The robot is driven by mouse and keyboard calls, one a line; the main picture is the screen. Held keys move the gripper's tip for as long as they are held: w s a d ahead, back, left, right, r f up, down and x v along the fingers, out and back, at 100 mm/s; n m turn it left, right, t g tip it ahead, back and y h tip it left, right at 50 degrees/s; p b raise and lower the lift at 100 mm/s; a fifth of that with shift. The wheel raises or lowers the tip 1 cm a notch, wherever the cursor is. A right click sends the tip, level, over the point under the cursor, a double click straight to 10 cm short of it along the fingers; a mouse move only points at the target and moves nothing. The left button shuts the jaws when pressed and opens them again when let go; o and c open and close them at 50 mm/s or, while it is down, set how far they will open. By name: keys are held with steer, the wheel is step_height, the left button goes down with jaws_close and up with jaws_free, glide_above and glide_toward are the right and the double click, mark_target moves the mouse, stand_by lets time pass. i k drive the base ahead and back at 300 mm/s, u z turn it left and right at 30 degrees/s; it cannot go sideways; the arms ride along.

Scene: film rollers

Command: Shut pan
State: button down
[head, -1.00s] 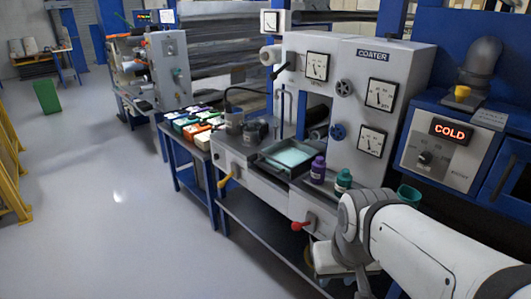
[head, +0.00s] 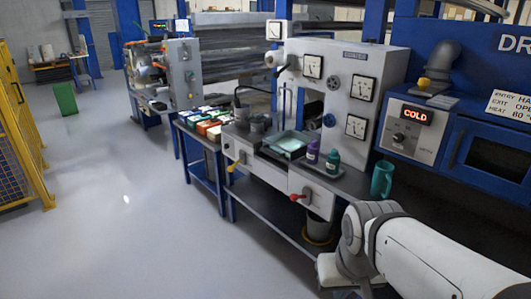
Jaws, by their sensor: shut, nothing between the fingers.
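The coater (head: 345,75) stands in the middle of the view. A shallow pan (head: 287,153) with pale green contents sits on its bench and appears open on top. A lever with a red knob (head: 297,197) and a yellow-handled lever (head: 233,166) are on the bench front. I cannot tell from here which lever belongs to the pan. My arm (head: 430,262) reaches in from the lower right, apart from the bench in the picture. Its fingers are not in view.
A purple bottle (head: 313,152), a green bottle (head: 333,161) and a green mug (head: 381,179) stand on the bench. A bucket (head: 317,229) is below. The blue dryer (head: 470,140) reads COLD. Yellow fencing (head: 22,135) stands at left. The grey floor (head: 130,230) between is clear.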

mark_target(290, 144)
steer(key=z, duration=0.7)
steer(key=k, duration=0.2)
steer(key=u, duration=1.45)
steer(key=i, duration=1.2)
steer(key=z, duration=0.45)
steer(key=i, duration=0.85)
steer(key=z, duration=0.75)
